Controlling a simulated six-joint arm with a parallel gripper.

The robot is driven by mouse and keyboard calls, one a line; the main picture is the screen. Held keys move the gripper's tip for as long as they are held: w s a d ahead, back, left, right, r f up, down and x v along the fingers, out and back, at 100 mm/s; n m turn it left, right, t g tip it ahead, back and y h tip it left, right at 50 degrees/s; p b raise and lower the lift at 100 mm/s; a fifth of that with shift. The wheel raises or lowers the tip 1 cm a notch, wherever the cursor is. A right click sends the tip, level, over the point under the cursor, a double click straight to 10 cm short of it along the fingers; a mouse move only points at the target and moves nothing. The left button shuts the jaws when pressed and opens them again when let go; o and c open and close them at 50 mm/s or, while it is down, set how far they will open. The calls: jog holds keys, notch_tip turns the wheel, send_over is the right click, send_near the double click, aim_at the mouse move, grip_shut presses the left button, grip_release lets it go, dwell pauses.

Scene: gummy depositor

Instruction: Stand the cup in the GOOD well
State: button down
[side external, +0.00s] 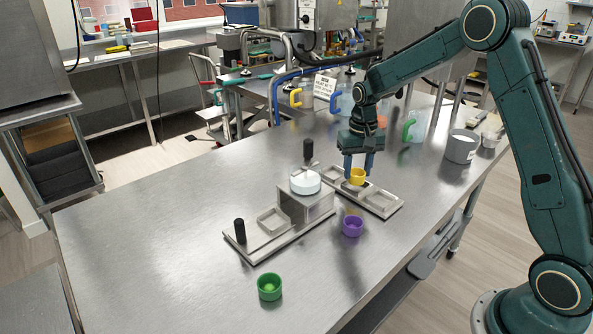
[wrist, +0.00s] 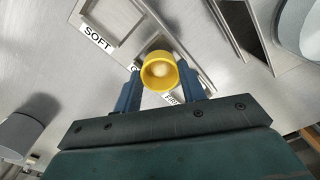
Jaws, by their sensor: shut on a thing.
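The yellow cup (side external: 357,177) is held upright between the blue fingers of my gripper (side external: 358,166). It is over the middle of the metal well tray (side external: 383,203). In the wrist view the yellow cup (wrist: 160,71) sits between my fingertips (wrist: 160,80), with something pale inside it. The SOFT label (wrist: 97,37) is readable beside one well. A label starting with G (wrist: 134,67) is mostly hidden by the cup, and another label (wrist: 172,98) lies partly behind my gripper. The cup covers most of the middle well, and I cannot tell whether its base touches the tray.
The depositor (side external: 305,205) with a black-topped lever stands left of the tray. A purple cup (side external: 352,227) and a green cup (side external: 269,287) stand on the steel table in front. The table's left part is clear.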

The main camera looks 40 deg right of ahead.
jog(key=shift+f, duration=0.9)
jog(key=c, duration=0.7)
grip_release()
jog(key=shift+c, duration=0.2)
jog(key=shift+r, duration=0.1)
notch_tip(320, 180, up, 14)
